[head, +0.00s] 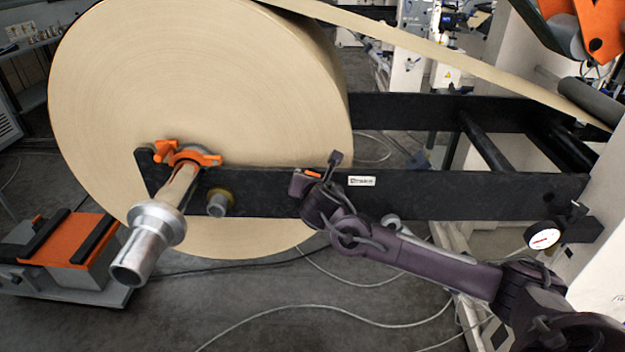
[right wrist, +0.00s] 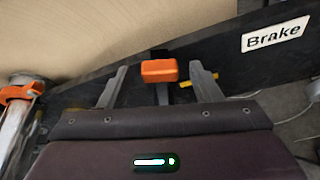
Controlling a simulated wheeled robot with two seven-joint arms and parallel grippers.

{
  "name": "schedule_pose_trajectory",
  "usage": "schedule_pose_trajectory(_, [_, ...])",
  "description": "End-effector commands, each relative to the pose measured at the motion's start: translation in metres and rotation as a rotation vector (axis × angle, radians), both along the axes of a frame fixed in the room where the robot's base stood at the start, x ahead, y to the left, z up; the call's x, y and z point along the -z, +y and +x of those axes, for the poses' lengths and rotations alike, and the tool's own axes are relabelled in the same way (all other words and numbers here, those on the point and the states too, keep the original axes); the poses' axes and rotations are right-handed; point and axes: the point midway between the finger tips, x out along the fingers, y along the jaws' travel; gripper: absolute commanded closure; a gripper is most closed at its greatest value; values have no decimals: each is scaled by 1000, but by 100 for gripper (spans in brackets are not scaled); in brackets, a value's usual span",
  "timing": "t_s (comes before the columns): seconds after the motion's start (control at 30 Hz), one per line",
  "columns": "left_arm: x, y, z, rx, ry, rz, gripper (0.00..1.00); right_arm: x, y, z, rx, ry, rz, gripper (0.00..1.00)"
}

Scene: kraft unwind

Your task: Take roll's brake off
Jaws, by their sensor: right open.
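The roll (head: 200,95) is a large tan kraft paper roll held on a steel shaft (head: 150,240) beside a black frame arm (head: 420,190). The brake's orange handle (head: 305,173) sits on this arm, left of a small white label (head: 361,181). In the right wrist view the label reads "Brake" (right wrist: 275,34), and the orange handle (right wrist: 159,70) lies between the tips of my right gripper (right wrist: 158,77). The two fingers are spread apart, one on each side of the handle, with visible gaps. In the head view my right gripper (head: 322,170) partly covers the handle. My left gripper is not in view.
An orange clamp (head: 190,155) is around the shaft, and a round knob (head: 219,202) sticks out of the arm. A pressure gauge (head: 542,236) is at the arm's right end. An orange and grey unit (head: 75,245) stands at lower left. Cables lie on the floor.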

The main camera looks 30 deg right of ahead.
Motion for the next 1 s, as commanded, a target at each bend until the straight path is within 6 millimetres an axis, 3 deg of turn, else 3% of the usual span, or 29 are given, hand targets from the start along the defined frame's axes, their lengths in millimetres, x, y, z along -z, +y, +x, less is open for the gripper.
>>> schedule_pose_trajectory(0.5, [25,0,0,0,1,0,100,-23,26,-59,-1,-1,-2,42])
schedule_pose_trajectory(1.0, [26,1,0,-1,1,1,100,-27,28,-65,0,0,0,42])
